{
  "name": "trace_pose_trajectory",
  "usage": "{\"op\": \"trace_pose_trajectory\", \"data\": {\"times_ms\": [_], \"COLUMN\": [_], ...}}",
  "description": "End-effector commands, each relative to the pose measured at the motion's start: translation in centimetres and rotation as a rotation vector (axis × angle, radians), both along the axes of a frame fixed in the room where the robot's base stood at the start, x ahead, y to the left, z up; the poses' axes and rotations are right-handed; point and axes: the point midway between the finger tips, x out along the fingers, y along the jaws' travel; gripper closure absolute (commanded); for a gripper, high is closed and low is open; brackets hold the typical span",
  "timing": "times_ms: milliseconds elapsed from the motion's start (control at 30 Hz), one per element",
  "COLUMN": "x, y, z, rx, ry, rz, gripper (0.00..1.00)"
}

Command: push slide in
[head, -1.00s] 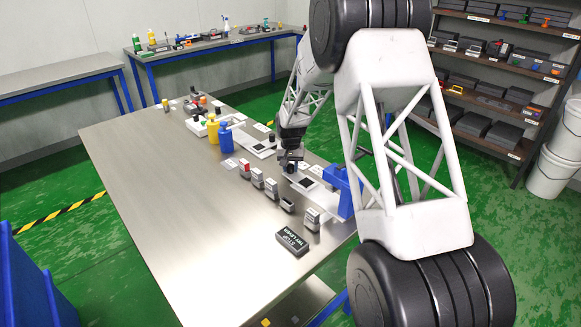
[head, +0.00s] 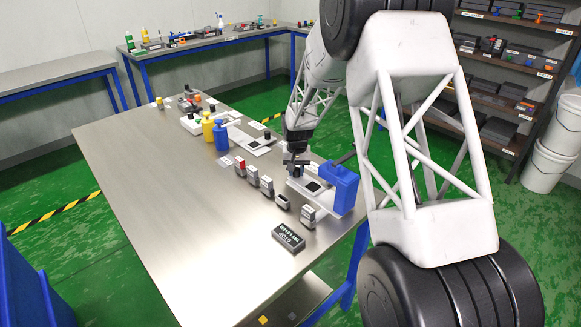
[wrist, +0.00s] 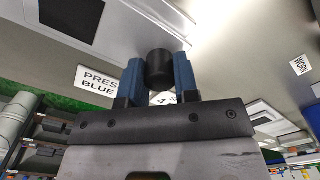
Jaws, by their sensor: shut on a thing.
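My gripper (head: 297,170) is at the rear side of the steel table, at the far-left end of a white slide unit (head: 297,184) with a black square. In the wrist view my gripper (wrist: 158,80) has its two blue fingers shut on a black round knob (wrist: 158,66), one finger on each side. The white unit (wrist: 125,38) with its dark square (wrist: 72,16) shows above and left of the knob. In the head view the knob is largely hidden by the gripper. A blue block (head: 339,187) stands at the unit's right end.
Grey stamp-like blocks (head: 267,187) stand in a row in front of the unit. A black lettered block (head: 288,237) lies near the table's front. The table's left half is clear.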

Motion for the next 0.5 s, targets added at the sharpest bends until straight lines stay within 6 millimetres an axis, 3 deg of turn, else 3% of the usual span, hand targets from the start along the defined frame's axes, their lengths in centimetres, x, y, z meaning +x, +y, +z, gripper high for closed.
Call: {"op": "trace_pose_trajectory", "data": {"times_ms": [200,500], "x": [-1.5,-1.8], "y": [-1.6,-1.9], "z": [0.2,0.2], "rx": [0.000,0.000], "ry": [-0.003,-0.003], "rz": [-0.001,0.000], "gripper": [1.00,1.00]}}
